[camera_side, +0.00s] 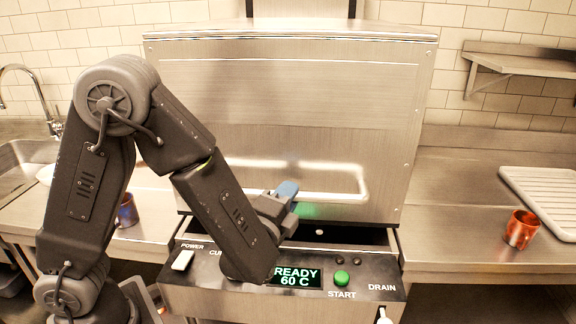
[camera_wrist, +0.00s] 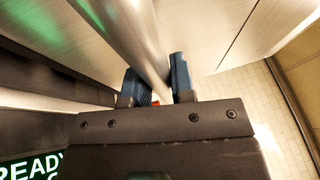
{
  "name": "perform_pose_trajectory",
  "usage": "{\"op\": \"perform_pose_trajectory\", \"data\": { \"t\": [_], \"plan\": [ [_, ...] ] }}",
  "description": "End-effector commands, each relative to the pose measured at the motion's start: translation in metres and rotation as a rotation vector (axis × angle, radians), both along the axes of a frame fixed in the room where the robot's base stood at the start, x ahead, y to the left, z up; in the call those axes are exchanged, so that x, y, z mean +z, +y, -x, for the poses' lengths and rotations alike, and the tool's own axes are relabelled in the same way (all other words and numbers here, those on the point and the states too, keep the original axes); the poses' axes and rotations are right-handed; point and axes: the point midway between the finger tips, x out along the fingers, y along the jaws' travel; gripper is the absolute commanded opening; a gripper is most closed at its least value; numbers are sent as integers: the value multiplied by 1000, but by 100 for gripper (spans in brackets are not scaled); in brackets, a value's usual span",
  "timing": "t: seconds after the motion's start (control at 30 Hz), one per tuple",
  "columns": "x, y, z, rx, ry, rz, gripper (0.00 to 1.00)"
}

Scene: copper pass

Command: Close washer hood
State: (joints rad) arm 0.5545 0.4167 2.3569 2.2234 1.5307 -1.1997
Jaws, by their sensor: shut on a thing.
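The washer hood (camera_side: 290,110) is a large steel box over the machine's front panel. A dark gap shows between its lower edge and the panel, so it stands a little raised. A pale bar handle (camera_side: 335,197) runs across its lower front. My gripper (camera_side: 288,190) is at the left part of this handle. In the wrist view my blue fingers (camera_wrist: 158,82) stand either side of the round steel handle (camera_wrist: 138,40) and are shut on it. The washer's front panel (camera_side: 365,285) has a display reading READY 60 C and a green START button (camera_side: 341,278).
An orange-red mug (camera_side: 522,229) stands on the right counter (camera_side: 450,220) beside a white ribbed board (camera_side: 545,195). A blue mug (camera_side: 127,210) stands on the left counter, partly behind my arm. A sink (camera_side: 25,160) is at far left. A wall shelf (camera_side: 525,62) hangs at upper right.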

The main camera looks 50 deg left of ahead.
Motion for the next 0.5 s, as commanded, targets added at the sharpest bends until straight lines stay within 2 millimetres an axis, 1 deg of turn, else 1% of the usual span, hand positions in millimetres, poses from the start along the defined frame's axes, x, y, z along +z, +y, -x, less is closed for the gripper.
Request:
{"op": "perform_pose_trajectory", "data": {
  "t": [0.03,0.2,0.3,0.5],
  "plan": [
    [-11,1,0,4,11,-4,0],
    [-28,1,0,4,7,-2,0],
    [-33,1,0,4,7,-2,0],
    [-37,1,0,4,7,3,0]
  ]
}}
